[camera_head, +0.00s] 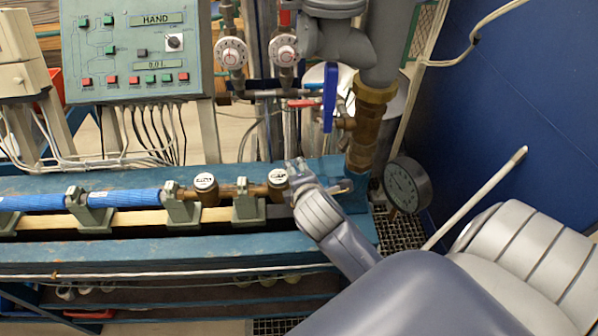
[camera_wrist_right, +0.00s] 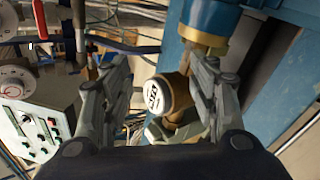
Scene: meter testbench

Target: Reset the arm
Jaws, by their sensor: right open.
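My right arm comes in from the lower right in the head view. Its gripper (camera_head: 298,170) is at the right end of the blue bench (camera_head: 130,250), just beside the right-hand brass water meter (camera_head: 278,178). In the right wrist view the two fingers of this gripper (camera_wrist_right: 160,75) stand apart. A brass meter with a round white dial (camera_wrist_right: 152,97) shows in the gap between them, beyond the fingers. I see no contact with it. My left gripper is in neither view.
A second meter (camera_head: 205,182) sits left along the pipe, followed by blue pipe sections (camera_head: 125,197). A control panel (camera_head: 135,50) stands behind. A brass valve with a blue lever (camera_head: 329,100) and a pressure gauge (camera_head: 407,185) are close to my right gripper.

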